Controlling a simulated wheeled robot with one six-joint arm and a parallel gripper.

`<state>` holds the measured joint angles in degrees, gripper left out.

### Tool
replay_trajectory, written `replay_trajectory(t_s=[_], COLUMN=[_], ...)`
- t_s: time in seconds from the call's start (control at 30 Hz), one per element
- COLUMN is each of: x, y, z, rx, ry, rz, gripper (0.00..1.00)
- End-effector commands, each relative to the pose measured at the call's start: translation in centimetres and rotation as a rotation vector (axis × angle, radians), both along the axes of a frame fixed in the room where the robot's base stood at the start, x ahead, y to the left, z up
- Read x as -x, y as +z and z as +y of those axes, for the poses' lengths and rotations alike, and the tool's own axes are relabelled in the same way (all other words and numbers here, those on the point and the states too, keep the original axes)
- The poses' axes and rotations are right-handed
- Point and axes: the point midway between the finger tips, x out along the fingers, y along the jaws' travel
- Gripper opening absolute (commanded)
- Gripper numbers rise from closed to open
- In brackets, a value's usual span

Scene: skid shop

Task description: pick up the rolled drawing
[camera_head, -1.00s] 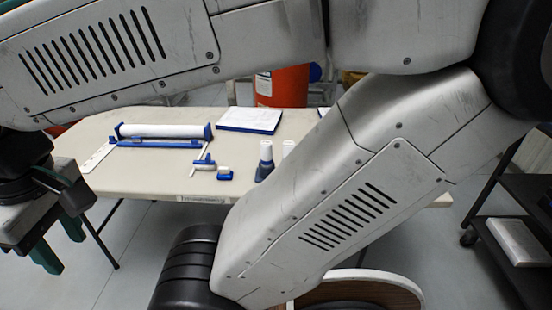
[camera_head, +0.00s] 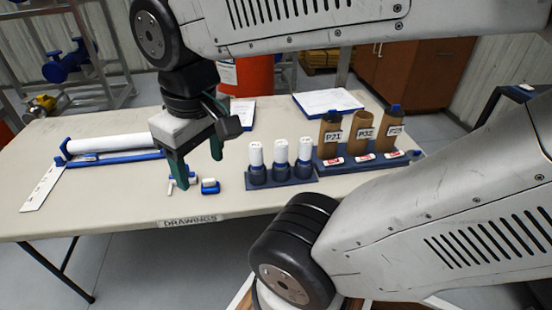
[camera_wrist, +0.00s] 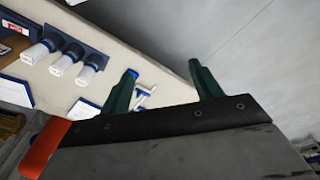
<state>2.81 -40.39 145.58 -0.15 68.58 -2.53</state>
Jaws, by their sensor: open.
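A long white roll (camera_head: 108,143), which looks like the rolled drawing, lies flat between the blue end pieces of a holder (camera_head: 66,151) at the table's left. Three short white cylinders stand upright in a blue rack (camera_head: 283,178); they also show in the wrist view (camera_wrist: 66,60). My gripper (camera_head: 198,165) points down over the table, right of the long roll, near the small blue-and-white items. Its green fingers are apart with nothing between them, also in the wrist view (camera_wrist: 163,72). The long roll is not seen in the wrist view.
The table (camera_head: 130,200) has a front label reading "DRAWINGS". Brown tubes (camera_head: 360,135) marked with labels stand in a blue rack at right. A small blue-and-white item (camera_head: 210,186) lies below my gripper. A clipboard (camera_head: 328,102) lies behind the tubes. The front left is clear.

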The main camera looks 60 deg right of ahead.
Motion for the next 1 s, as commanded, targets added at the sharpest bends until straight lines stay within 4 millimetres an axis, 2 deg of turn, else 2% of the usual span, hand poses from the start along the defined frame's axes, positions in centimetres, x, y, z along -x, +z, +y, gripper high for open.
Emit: replay_trajectory(t_s=[0.17,0.3,0.43,0.6,0.7,0.83,1.0], x=[-4.9,-8.7,-10.9,-11.5,-11.2,-10.7,-10.6], y=[-1.6,-4.2,-7.6,-12.5,-14.7,-16.4,-18.1], z=[-4.5,-10.1,-16.3,-23.8,-26.8,-29.0,-29.7], rx=[0.007,0.008,0.004,-0.005,-0.009,-0.012,-0.014], ry=[-0.027,-0.046,-0.06,-0.072,-0.075,-0.077,-0.075], rz=[0.037,0.06,0.081,0.099,0.104,0.107,0.109], gripper=[0.64,0.64,0.64,0.64,0.64,0.64,0.64])
